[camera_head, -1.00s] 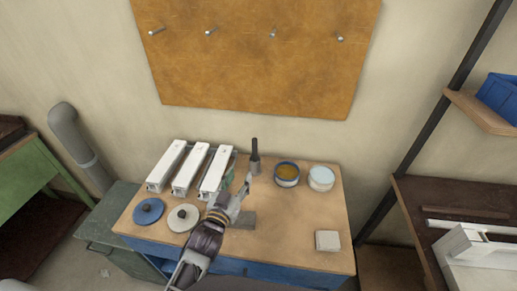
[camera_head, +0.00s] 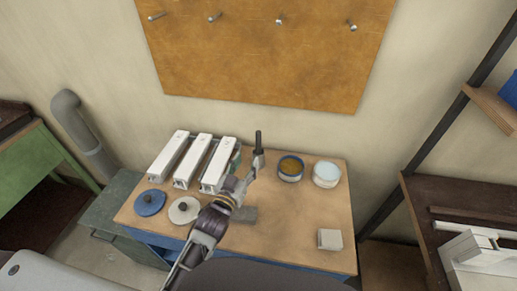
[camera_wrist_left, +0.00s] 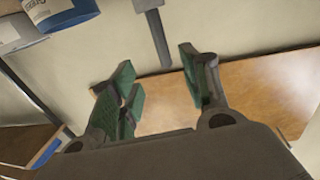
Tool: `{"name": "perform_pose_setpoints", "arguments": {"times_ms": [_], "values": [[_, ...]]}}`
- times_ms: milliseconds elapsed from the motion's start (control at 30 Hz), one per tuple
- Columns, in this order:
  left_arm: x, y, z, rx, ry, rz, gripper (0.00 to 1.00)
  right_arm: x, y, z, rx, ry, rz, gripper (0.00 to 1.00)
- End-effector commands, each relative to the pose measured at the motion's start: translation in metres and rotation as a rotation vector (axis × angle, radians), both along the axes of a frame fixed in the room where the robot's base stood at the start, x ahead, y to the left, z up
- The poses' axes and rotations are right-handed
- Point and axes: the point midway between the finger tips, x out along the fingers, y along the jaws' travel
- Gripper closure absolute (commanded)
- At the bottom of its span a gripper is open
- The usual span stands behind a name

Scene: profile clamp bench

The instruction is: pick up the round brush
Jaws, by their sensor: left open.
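The round brush (camera_head: 258,147), with a dark upright handle and a greyer lower part, stands toward the back of the bench, left of two round tins. In the left wrist view, which looks upside down, it shows as a grey rod (camera_wrist_left: 157,38) at top centre. My left gripper (camera_head: 247,176) is in front of the brush and close to it. Its green-padded fingers (camera_wrist_left: 162,90) are open, with nothing held between them. The brush's foot is partly hidden by the gripper in the head view. My right gripper is not in view.
A tin with amber contents (camera_head: 291,169) and a pale tin (camera_head: 326,174) stand right of the brush. Several white profiles (camera_head: 192,160) lie to the left. A grey block (camera_head: 243,214) lies beside my arm, and a pale block (camera_head: 330,239) at front right. The bench's right middle is clear.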

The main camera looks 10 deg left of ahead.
Motion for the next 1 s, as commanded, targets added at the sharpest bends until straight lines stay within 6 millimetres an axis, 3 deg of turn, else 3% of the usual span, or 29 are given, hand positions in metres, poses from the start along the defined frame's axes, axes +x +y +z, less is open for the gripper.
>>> {"name": "perform_pose_setpoints", "arguments": {"times_ms": [1000], "values": [[0.075, -0.011, 0.0, 0.0, -0.001, 0.0, 0.54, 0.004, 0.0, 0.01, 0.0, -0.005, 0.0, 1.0]]}}
